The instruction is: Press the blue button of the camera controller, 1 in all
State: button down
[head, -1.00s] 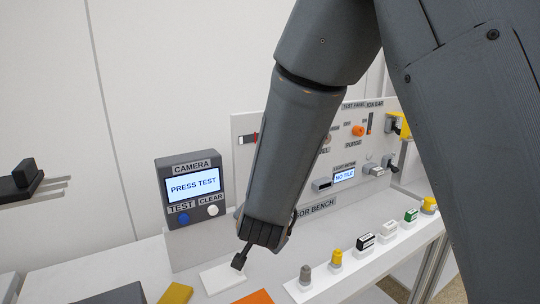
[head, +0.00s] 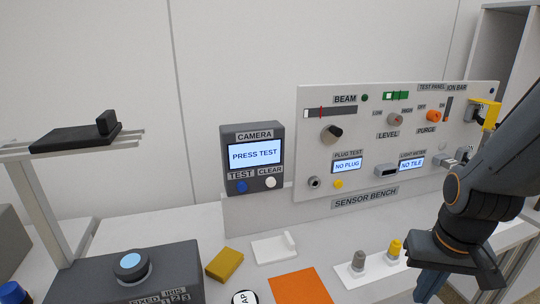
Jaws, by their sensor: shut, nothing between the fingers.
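The camera controller (head: 252,131) is a dark grey box standing upright at the back of the bench. Its screen (head: 254,154) reads PRESS TEST. The blue button (head: 241,187) is at its lower left, under the TEST label; a white button (head: 271,183) under CLEAR is to its right. My gripper (head: 425,290) is at the lower right of the head view, pointing down, well to the right of the controller and in front of the sensor panel. It is shut and holds nothing. Its fingertips are near the bottom edge of the view.
The sensor panel (head: 315,110) with knobs and small screens stands right of the controller. On the bench are a yellow block (head: 224,264), a white holder (head: 270,250), an orange mat (head: 302,287) and a dark box with a round light-blue top (head: 131,265). A rail stand (head: 42,190) is at left.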

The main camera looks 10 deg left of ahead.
aim_at(241, 187)
jog(key=u, duration=1.25)
